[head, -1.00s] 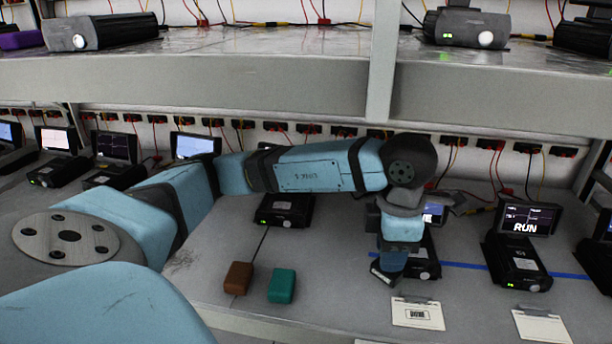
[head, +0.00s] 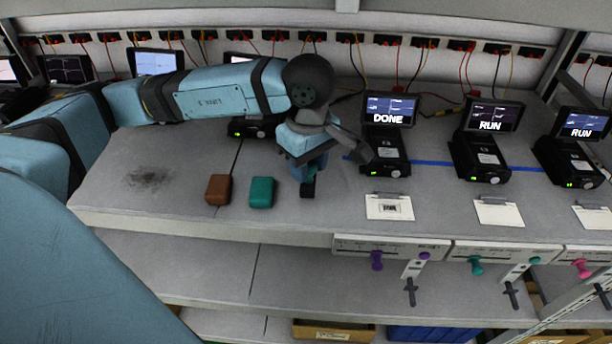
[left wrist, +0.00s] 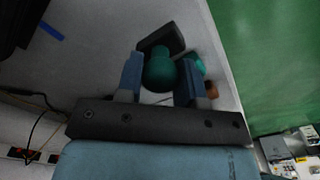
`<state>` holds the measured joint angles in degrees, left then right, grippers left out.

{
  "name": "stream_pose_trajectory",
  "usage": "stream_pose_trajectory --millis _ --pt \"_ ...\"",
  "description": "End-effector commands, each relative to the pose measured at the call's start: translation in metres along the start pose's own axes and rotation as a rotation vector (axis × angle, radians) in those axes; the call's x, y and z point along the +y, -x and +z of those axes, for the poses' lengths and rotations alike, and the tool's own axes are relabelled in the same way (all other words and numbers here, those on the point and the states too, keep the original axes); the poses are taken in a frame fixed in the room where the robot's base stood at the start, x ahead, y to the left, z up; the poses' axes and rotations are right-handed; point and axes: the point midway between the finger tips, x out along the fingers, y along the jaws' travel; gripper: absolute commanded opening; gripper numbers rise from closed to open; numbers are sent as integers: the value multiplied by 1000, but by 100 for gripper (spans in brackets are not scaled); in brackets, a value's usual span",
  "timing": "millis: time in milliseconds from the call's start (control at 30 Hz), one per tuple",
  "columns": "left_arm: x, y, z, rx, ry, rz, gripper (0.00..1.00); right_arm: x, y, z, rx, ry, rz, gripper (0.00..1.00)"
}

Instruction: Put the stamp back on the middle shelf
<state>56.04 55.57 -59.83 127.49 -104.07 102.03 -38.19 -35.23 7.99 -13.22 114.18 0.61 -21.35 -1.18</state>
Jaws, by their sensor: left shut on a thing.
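My left gripper (head: 306,172) is shut on the stamp, just above the front part of the shelf with the test devices (head: 145,195). In the left wrist view, the stamp shows a round teal handle (left wrist: 160,72) between my two fingers (left wrist: 160,66) and a dark base (left wrist: 163,38) beyond them. In the head view, only the stamp's dark base (head: 308,190) shows below the fingers; whether it touches the shelf I cannot tell. A lower shelf (head: 290,270) and another below it hold no stamp that I can see. My right gripper is out of view.
A brown pad (head: 218,190) and a teal pad (head: 261,193) lie left of my gripper. A device reading DONE (head: 388,112) and a marked card (head: 389,208) are to its right. Blank cards and RUN devices stand further right. Knobbed panels (head: 390,247) hang under the front edge.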

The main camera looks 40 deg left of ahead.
Motion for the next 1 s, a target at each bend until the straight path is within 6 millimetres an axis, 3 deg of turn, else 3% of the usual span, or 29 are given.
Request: stream_pose_trajectory --millis 400,767,800,900,1000 --pt "0 -43 0 0 2 -1 20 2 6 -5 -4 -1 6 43" --pt "0 -48 0 0 2 1 20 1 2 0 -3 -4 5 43" --pt "0 -48 0 0 2 1 37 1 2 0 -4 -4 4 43" --pt "0 -47 0 0 2 1 60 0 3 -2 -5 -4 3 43" --pt "0 -47 0 0 2 0 60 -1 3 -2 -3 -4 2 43"
